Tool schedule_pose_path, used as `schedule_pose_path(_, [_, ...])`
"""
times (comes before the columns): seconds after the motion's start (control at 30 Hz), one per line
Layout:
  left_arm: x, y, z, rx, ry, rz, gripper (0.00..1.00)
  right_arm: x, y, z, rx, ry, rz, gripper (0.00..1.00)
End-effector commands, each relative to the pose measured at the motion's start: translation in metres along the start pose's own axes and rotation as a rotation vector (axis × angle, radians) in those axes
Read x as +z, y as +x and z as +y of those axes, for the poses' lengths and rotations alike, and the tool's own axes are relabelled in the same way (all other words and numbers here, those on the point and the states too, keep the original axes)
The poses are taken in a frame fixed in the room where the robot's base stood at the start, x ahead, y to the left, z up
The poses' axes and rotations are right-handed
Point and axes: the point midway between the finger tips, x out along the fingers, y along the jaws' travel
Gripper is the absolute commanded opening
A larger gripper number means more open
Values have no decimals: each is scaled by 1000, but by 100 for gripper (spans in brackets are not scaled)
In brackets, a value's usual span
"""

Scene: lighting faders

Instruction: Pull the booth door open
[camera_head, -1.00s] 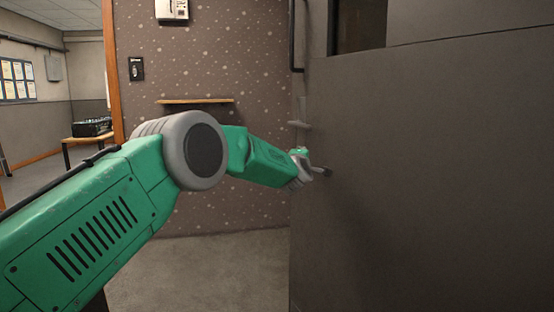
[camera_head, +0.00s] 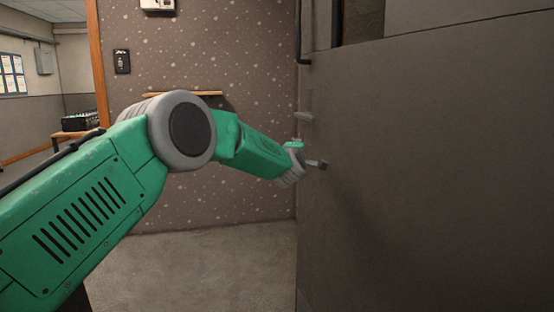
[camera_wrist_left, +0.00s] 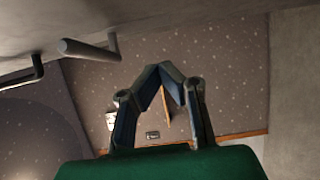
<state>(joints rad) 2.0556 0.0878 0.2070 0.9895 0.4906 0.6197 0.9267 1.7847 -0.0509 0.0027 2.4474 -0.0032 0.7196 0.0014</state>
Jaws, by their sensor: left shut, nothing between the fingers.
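The grey booth door (camera_head: 430,170) fills the right of the head view; how far open it stands I cannot tell. My right gripper is not in view.
A dark vertical bar (camera_head: 303,35) is above the lever. A speckled brown wall (camera_head: 210,60) with a wooden shelf (camera_head: 170,94) stands behind my arm. Grey floor (camera_head: 215,265) left of the door is clear. A table with a dark box (camera_head: 78,121) is far left.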

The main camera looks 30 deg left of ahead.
Motion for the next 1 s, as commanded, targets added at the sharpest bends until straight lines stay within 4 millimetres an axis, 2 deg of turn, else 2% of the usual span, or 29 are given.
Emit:
schedule_pose_path(0.6, [-7, -92, -1, 0, -7, -1, 0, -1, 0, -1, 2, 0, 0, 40])
schedule_pose_path(0.73, [-7, -103, -1, 0, -6, -1, 0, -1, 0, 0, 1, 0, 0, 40])
schedule_pose_path(0.9, [-7, -106, -2, 0, -6, -1, 0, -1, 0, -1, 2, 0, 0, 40])
schedule_pose_path(1.0, [-6, -109, -12, -19, 20, -10, 0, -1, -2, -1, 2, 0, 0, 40])
